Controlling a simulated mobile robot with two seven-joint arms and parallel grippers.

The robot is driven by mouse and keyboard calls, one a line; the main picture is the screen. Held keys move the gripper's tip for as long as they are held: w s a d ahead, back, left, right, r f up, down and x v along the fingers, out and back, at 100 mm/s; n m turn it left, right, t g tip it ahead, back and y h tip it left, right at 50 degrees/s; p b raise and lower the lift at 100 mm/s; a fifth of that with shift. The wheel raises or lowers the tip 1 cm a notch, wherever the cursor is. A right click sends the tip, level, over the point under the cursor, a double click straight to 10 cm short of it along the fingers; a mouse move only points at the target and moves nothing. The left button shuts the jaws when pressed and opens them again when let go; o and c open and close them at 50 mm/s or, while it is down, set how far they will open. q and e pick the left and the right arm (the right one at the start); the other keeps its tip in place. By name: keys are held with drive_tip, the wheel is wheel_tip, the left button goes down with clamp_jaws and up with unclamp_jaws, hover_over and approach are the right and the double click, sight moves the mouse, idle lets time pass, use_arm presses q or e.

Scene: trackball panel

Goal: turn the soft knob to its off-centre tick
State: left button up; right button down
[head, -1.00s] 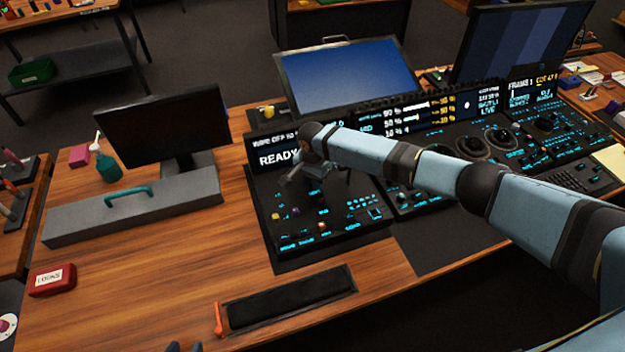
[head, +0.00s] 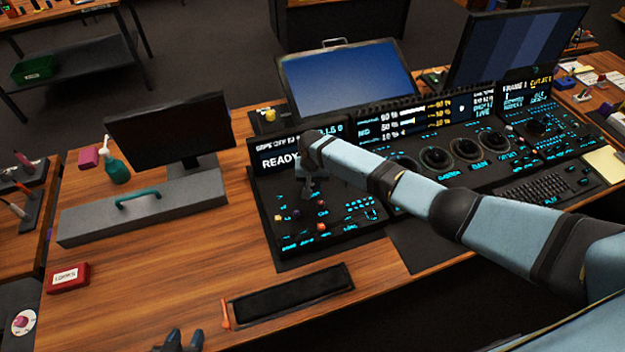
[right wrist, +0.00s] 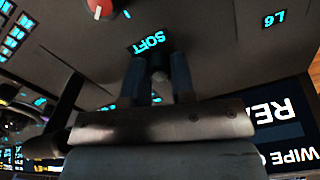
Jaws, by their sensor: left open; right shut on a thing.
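The soft knob (right wrist: 158,74) is a small grey shape between the two fingers of my right gripper (right wrist: 157,85) in the right wrist view, mostly hidden by them. The glowing "SOFT" label (right wrist: 148,42) is on the panel just beyond the fingertips. My right gripper is shut on the knob; in the head view it shows small and dark (head: 307,191) at the left panel section. I cannot make out the off-centre tick or the knob's pointer. My left gripper (head: 181,342) is open and empty at the bottom edge of the head view.
A red knob with a white mark (right wrist: 98,8) is near the fingers. The "READY" screen (head: 280,160) stands behind the panel section. A black padded strip (head: 295,292), a red box (head: 68,277) and a grey block with a teal handle (head: 150,212) are on the table.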

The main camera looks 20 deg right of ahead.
sight(313, 184)
drive_tip(key=shift+n, duration=1)
drive_tip(key=shift+n+p, duration=0.3)
drive_tip(key=shift+n, duration=0.3)
drive_tip(key=c, duration=1)
unclamp_jaws()
drive_tip(key=shift+o, duration=0.2)
drive_tip(key=shift+r, duration=0.1)
wheel_tip(313, 184, up, 14)
